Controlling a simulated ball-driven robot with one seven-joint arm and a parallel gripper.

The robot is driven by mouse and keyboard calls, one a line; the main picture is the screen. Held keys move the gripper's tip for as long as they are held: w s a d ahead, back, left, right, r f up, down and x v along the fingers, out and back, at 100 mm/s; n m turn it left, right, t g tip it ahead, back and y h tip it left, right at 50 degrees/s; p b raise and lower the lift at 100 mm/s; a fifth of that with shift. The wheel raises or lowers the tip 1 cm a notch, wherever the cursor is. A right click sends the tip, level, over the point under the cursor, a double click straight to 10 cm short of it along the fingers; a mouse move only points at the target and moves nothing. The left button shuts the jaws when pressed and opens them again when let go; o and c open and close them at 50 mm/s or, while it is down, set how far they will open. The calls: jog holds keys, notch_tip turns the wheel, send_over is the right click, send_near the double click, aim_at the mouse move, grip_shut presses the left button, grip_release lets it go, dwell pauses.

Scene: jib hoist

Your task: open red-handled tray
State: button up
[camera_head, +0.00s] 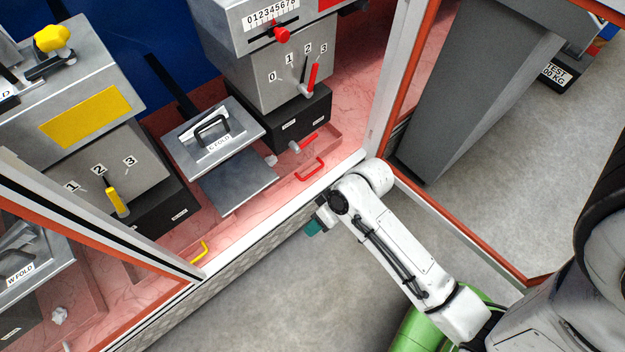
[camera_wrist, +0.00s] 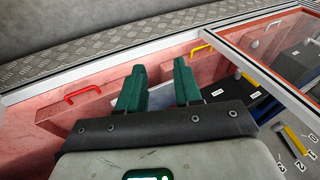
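The red handle (camera_head: 310,169) is a bent bar on the pink marbled front area of the right-hand station, just behind the white rail. It also shows in the wrist view (camera_wrist: 83,92), left of my fingers, on a pink panel that seems to be the tray front (camera_wrist: 95,108). My gripper (camera_wrist: 160,80) has two green fingers spread apart with nothing between them. In the head view my gripper (camera_head: 317,226) is partly hidden by my wrist, in front of the white rail. It is apart from the handle. How far out the tray stands is unclear.
A yellow handle (camera_head: 200,250) sits on the neighbouring station to the left. A white rail (camera_head: 290,206) runs along the cabinet's front edge. A red lever (camera_head: 312,79) and a grey plate (camera_head: 237,180) are behind. Grey floor in front is clear.

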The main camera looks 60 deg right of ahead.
jog(key=w+d+f+m+t+y+b, duration=0.25)
jog(key=w+f+m+t+b, duration=0.3)
jog(key=f, duration=0.65)
jog(key=m+t+h+b, duration=0.6)
jog(key=m+h+b, duration=0.5)
jog(key=m+b, duration=0.3)
send_near(313, 172)
jog(key=shift+n, duration=0.35)
jog(key=b+x, duration=0.1)
jog(key=x, duration=0.2)
jog(key=b+x, duration=0.1)
jog(key=x, duration=0.2)
jog(key=b+x, duration=0.1)
jog(key=x, duration=0.3)
jog(key=shift+f+b, duration=0.35)
jog(key=shift+b, duration=0.05)
grip_shut()
